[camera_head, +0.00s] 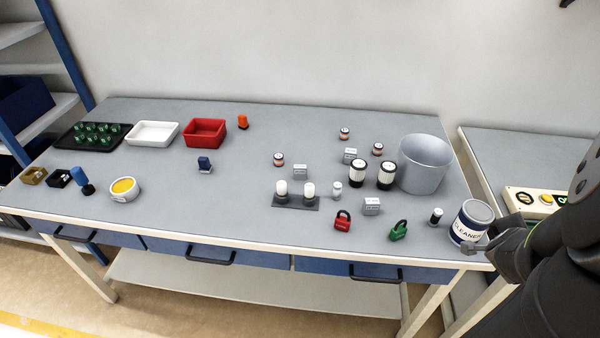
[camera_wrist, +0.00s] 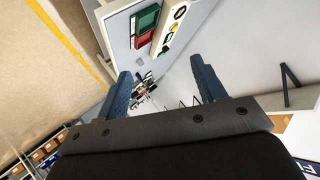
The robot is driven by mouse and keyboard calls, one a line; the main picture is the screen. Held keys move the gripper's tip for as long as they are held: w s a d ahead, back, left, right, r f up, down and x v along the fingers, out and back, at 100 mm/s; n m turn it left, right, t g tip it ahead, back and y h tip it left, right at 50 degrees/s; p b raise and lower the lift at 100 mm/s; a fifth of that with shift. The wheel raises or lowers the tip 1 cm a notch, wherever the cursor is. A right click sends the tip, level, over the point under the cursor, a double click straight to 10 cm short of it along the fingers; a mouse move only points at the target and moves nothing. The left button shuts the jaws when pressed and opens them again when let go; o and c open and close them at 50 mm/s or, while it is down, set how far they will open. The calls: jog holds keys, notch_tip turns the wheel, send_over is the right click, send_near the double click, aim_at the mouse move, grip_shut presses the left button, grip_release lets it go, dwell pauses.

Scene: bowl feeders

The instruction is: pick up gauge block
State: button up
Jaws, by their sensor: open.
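Three small silver-grey blocks that look like gauge blocks lie apart on the bench in the head view. One gauge block (camera_head: 372,206) is near the front, right of the red padlock. A second block (camera_head: 300,171) is behind the stand with two white-topped pieces. A third block (camera_head: 350,155) is farther back, behind the black-and-white cylinders. My gripper (camera_wrist: 163,84) is open, with nothing between its blue fingers in the wrist view. In the head view it is at the bench's front right, by the cleaner can, well right of the blocks. I cannot make out the blocks in the wrist view.
The cleaner can (camera_head: 472,223) stands at the front right corner beside my gripper. A grey bucket (camera_head: 425,165), red padlock (camera_head: 343,221), green padlock (camera_head: 399,231) and black-and-white cylinders (camera_head: 358,174) surround the blocks. The bench's middle left is mostly clear.

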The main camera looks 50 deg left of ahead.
jog(key=w+a+n+g+y, duration=0.2)
jog(key=a+n+y, duration=0.25)
jog(key=a, duration=1.15)
notch_tip(320, 180, up, 4)
jog(key=n+g+h, duration=0.1)
jog(key=n+g, duration=0.6)
jog(key=n, duration=0.5)
send_over(300, 166)
jog(key=s+d, duration=0.4)
jog(key=d, duration=0.1)
jog(key=x, duration=1.2)
jog(key=shift+w, duration=0.3)
jog(key=shift+s+d+x, duration=0.1)
jog(key=shift+x, duration=1.25)
jog(key=shift+s+d+x, duration=0.1)
jog(key=shift+d+x, duration=0.05)
jog(key=shift+x, duration=1.2)
jog(key=c, duration=1.1)
